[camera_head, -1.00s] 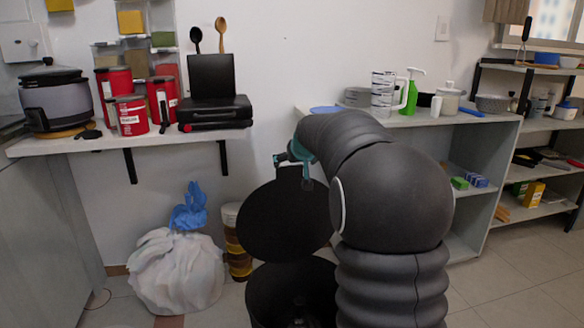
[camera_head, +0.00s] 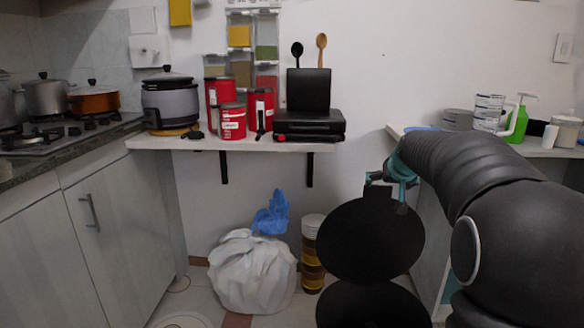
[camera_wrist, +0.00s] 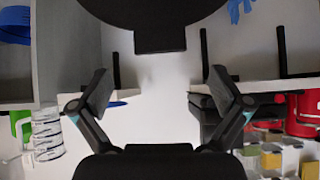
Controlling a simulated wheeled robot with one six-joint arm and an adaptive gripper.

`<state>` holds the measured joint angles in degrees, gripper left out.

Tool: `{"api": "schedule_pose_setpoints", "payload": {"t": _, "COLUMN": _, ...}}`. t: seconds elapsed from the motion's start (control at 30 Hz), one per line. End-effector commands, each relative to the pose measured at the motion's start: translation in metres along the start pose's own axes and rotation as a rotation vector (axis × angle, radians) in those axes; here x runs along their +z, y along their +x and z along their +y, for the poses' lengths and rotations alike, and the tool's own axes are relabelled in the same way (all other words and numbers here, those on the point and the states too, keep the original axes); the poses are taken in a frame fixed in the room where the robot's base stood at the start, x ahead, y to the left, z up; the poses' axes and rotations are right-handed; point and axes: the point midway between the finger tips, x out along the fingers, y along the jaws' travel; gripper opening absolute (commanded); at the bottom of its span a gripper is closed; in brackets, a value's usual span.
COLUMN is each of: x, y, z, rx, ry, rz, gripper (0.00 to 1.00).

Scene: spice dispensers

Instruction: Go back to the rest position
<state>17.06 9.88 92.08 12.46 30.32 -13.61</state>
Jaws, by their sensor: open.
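My gripper (camera_wrist: 159,82) is open, and nothing is between its fingers in the wrist view. In the head view my gripper (camera_head: 391,178) is at the top of the black round lid (camera_head: 368,240), beside the lid's tab. The lid stands raised above the black bin (camera_head: 365,305). In the wrist view the lid's tab (camera_wrist: 160,38) is just beyond the fingertips, with a gap to each finger. My arm reaches in from the right of the head view and hides part of the shelf.
A wall shelf (camera_head: 300,147) holds red canisters (camera_head: 232,122), a rice cooker (camera_head: 168,102) and a black case (camera_head: 310,125). A white bag (camera_head: 252,270) and a striped container (camera_head: 313,255) stand left of the bin. A counter (camera_head: 110,135) with a stove (camera_head: 60,132) is at the left.

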Motion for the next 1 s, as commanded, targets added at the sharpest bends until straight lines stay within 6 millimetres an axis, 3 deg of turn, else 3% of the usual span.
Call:
{"api": "schedule_pose_setpoints", "payload": {"t": 0.13, "x": 0.052, "y": 0.01, "z": -0.001, "rx": -0.002, "ry": 0.03, "rz": -0.128, "gripper": 1.0}}
{"api": "schedule_pose_setpoints", "payload": {"t": 0.27, "x": 0.104, "y": -0.007, "z": -0.008, "rx": -0.001, "ry": 0.05, "rz": -0.241, "gripper": 1.0}}
{"api": "schedule_pose_setpoints", "payload": {"t": 0.47, "x": 0.177, "y": -0.057, "z": -0.03, "rx": -0.004, "ry": 0.045, "rz": -0.37, "gripper": 1.0}}
{"api": "schedule_pose_setpoints", "payload": {"t": 0.7, "x": 0.263, "y": -0.13, "z": -0.055, "rx": -0.007, "ry": 0.003, "rz": -0.473, "gripper": 1.0}}
{"api": "schedule_pose_setpoints", "payload": {"t": 1.0, "x": 0.35, "y": -0.201, "z": -0.072, "rx": -0.025, "ry": -0.084, "rz": -0.493, "gripper": 1.0}}
